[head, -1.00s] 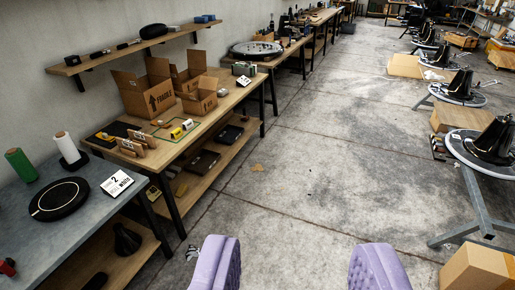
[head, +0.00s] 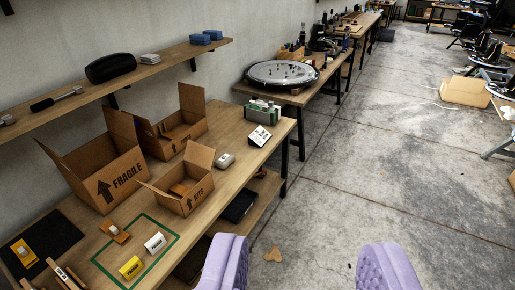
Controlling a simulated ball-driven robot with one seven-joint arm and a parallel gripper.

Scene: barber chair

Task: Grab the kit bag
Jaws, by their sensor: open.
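No thing is clearly marked as the kit bag. An open cardboard box (head: 184,188) marked "KITS" stands on the wooden bench, left of and beyond my gripper; something brown lies inside, too small to tell. A black rounded case (head: 111,67) lies on the wall shelf; I cannot tell whether it is a bag. My gripper touches none of these.
A larger "FRAGILE" box (head: 98,170) and another open box (head: 178,130) stand on the wooden bench (head: 238,128). Yellow (head: 131,267) and white (head: 155,243) items lie by a green outline. A grey-and-green device (head: 263,112) stands near the bench's end. The concrete floor right of the bench is mostly clear.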

